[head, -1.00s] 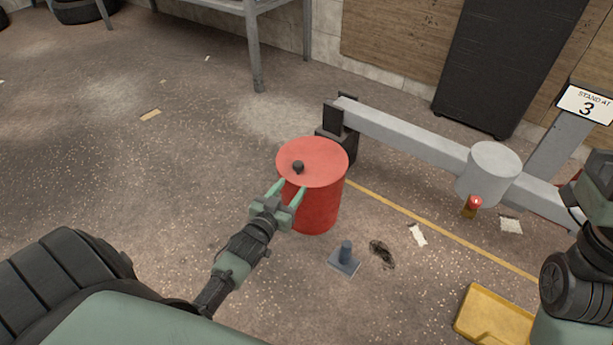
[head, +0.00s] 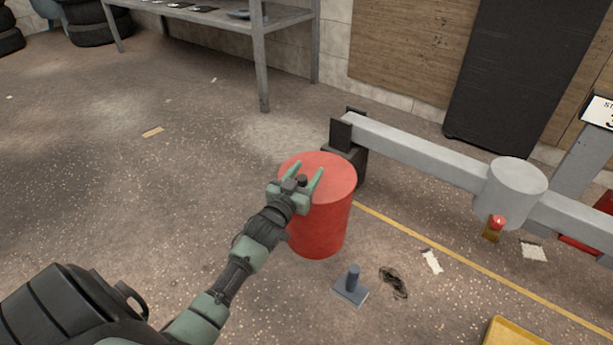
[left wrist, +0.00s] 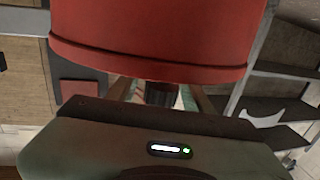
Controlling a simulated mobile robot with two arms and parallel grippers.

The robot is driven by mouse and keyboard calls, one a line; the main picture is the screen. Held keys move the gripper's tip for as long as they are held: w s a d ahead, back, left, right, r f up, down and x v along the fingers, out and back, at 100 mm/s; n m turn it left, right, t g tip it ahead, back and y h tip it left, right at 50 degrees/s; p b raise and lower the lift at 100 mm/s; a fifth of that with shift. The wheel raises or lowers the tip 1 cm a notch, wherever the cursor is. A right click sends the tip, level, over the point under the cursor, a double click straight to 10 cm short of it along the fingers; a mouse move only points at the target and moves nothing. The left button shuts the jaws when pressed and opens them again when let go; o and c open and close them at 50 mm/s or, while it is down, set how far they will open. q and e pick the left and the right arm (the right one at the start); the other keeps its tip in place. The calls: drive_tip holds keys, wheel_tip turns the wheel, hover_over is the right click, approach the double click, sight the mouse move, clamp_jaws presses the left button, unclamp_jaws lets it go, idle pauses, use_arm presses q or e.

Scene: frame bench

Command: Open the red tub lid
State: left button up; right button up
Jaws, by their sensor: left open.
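The red tub (head: 322,235) stands upright on the floor near the middle of the head view. Its round red lid (head: 337,174) lies flat on top, with no gap showing. A small dark knob (head: 302,181) rises from the lid. My left gripper (head: 306,172) is open over the near part of the lid, with a finger on each side of the knob. In the left wrist view the dark knob (left wrist: 159,93) also shows between the fingers, below the red tub (left wrist: 155,35). I cannot tell whether the fingers touch it. My right gripper is out of view.
A grey beam (head: 420,145) on a dark support runs right from behind the tub, with a red button (head: 498,221) on it. A blue-grey peg on a base (head: 351,287) stands in front of the tub. A yellow tray (head: 510,334) lies lower right. Floor on the left is clear.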

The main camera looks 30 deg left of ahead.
use_arm(q)
clamp_jaws()
idle(1.4)
